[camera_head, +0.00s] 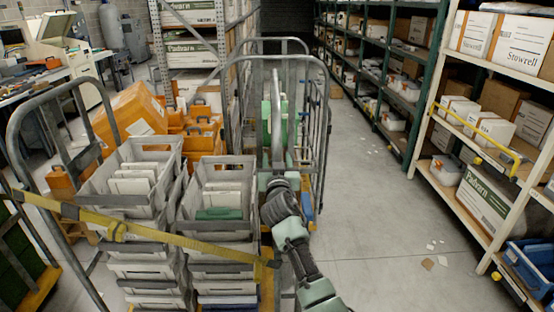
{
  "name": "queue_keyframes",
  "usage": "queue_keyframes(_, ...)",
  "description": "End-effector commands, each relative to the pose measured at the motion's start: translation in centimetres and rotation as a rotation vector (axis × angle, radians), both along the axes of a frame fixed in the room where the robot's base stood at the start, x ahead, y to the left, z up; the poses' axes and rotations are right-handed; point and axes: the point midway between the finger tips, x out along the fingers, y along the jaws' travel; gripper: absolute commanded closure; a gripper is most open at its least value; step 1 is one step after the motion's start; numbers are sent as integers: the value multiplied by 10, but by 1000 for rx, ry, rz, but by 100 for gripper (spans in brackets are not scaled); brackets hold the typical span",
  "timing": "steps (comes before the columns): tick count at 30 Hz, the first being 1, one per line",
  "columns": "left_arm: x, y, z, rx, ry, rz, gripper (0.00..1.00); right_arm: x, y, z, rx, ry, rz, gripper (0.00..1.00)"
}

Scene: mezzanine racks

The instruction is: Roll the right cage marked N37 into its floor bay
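A tall roll cage (325,110) of grey tube stands upright in the middle, with pale green items inside (266,130). No N37 mark is legible on it. An arm with dark and pale green links comes in from the lower right, and its end, my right gripper (276,184), is at the near side of this cage. Its fingers cannot be made out against the grey upright there, so grip or contact is unclear. My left gripper is not in view. No marked floor bay can be made out.
Stacked grey crates (128,200) with a yellow strap (160,236) fill the left foreground beside a grey cage frame (22,150). Orange cases (135,110) lie behind. Loaded shelving (470,200) lines the right. The aisle floor (365,190) is clear except for paper scraps (428,263).

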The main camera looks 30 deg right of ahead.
Motion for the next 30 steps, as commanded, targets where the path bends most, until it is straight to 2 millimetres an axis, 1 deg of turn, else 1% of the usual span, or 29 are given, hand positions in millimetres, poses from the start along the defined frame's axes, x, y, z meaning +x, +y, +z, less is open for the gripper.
queue_keyframes(4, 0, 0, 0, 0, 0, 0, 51, 0, 0, 0, 0, 0, 0, 51)
queue_keyframes(5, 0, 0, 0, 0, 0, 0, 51, 0, 0, 0, -1, 1, 0, 54)
queue_keyframes(6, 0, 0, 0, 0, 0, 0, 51, 0, 0, 0, -1, 1, 0, 65)
queue_keyframes(8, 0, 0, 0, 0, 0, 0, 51, 0, 0, 0, -1, 1, 0, 82)
queue_keyframes(9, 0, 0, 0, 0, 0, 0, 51, 0, 0, 0, -1, 1, 0, 93)
queue_keyframes(10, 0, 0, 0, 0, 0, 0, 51, 0, 0, 0, -1, 1, 0, 100)
queue_keyframes(30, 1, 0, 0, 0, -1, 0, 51, 0, 0, -1, -1, 3, 0, 100)
